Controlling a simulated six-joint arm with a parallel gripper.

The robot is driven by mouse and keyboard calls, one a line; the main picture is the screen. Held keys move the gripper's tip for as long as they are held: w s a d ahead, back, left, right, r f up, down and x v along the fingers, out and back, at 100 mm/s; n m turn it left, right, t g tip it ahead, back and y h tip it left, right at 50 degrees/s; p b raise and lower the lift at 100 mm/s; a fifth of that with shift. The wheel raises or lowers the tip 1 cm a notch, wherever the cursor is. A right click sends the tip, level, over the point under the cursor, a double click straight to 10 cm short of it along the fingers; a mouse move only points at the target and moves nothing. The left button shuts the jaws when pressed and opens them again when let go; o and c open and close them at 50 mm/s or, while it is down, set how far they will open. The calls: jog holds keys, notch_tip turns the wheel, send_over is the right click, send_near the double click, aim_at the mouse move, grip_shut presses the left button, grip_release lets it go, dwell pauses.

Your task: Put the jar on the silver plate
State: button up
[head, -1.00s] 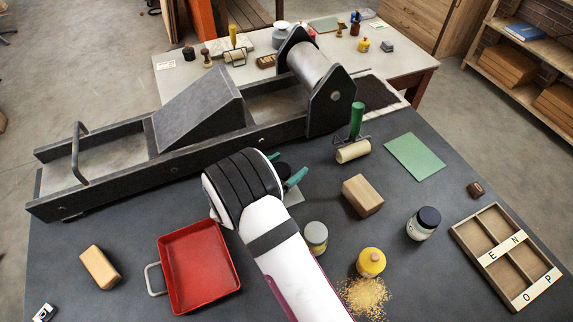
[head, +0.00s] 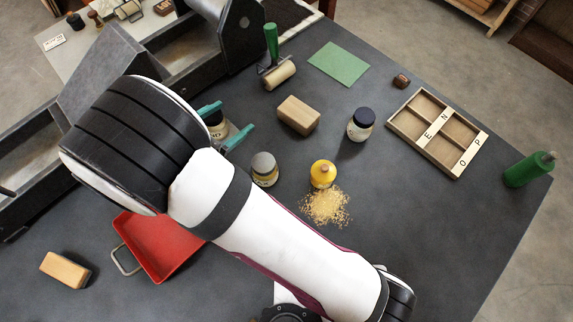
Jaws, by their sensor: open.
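My gripper (head: 224,124) has teal fingers that are apart, with the rest of it mostly hidden behind my dark wrist. A dark-lidded jar (head: 220,131) with a pale label shows between or just behind the fingers, partly hidden; I cannot tell whether they touch it. Another dark-lidded white jar (head: 360,125) stands to the right. A grey-lidded jar (head: 264,170) stands below the fingers. Which jar the task means is not clear. I cannot make out a silver plate; my arm covers part of the table.
A wooden block (head: 298,115), a yellow pot (head: 323,174) with spilled grains (head: 327,208), a letter tray (head: 421,147) and a green bottle (head: 529,170) lie right of my arm. A red tray (head: 158,246) is below it. The press (head: 110,65) stands upper left. The lower right table is clear.

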jog(key=s+d+r+m+g, duration=0.2)
jog(key=s+d+m+g, duration=0.1)
jog(key=d+m, duration=0.3)
jog(key=s+d+r+m+g+h, duration=0.1)
jog(key=s+d+r+m+g, duration=0.15)
jog(key=d+m, duration=0.4)
jog(key=s+d+r+m+g, duration=0.2)
jog(key=d+m+g, duration=0.2)
jog(key=d, duration=0.4)
jog(key=s+a+r+m+g+y, duration=0.1)
jog(key=s+r+m+y, duration=0.1)
jog(key=s+m+y, duration=0.7)
jog(key=s+m, duration=0.5)
jog(key=m, duration=0.3)
jog(key=shift+a+r+g, duration=0.2)
jog(key=shift+g, duration=0.15)
